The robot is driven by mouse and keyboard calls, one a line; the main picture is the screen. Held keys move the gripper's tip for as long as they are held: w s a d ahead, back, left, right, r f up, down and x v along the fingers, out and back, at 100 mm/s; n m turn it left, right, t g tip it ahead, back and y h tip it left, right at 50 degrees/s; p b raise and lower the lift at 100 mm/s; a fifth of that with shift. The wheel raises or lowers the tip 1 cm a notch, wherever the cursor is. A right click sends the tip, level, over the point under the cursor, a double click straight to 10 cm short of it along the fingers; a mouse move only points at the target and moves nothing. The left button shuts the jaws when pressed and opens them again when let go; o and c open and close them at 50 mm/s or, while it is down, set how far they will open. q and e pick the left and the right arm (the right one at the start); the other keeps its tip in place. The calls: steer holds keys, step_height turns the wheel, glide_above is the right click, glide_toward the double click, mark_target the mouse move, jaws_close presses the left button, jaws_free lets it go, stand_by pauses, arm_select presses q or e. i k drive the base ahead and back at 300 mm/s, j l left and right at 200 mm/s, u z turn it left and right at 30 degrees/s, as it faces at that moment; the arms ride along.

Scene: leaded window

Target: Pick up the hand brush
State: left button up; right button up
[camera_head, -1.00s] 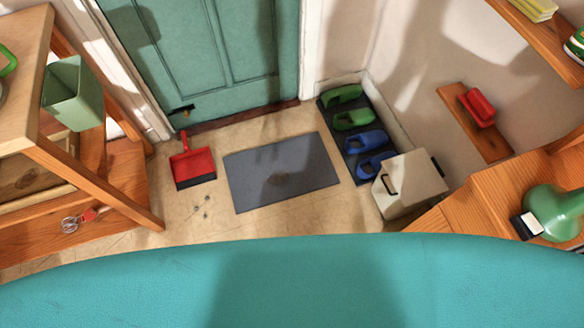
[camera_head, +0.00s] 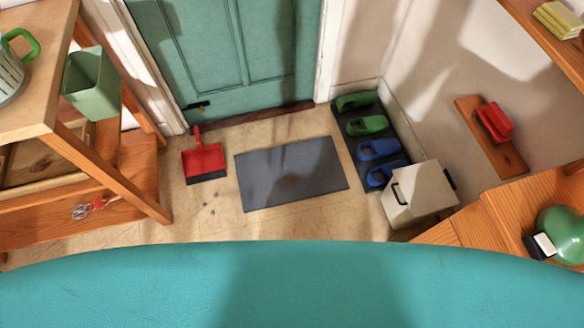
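A red object with a raised grip (camera_head: 494,122), which looks like the hand brush, lies on a small wooden wall shelf (camera_head: 510,158) at the right. Its bristles cannot be made out. A red dustpan (camera_head: 203,160) with a dark front lip lies on the floor in front of the green door, its handle toward the door. A few small grey bits (camera_head: 209,208) lie on the floor just in front of it. Neither of my grippers shows in the head view.
A grey mat (camera_head: 290,174) lies before the green door (camera_head: 235,55). Green and blue clogs (camera_head: 365,125) stand on a dark tray, beside a cream box (camera_head: 418,192). A wooden bench (camera_head: 45,110) stands left; a wooden surface with a green object (camera_head: 562,232) is at right.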

mark_target(499, 127)
steer(key=z, duration=1.55)
steer(key=i+j, duration=0.2)
steer(key=j, duration=0.15)
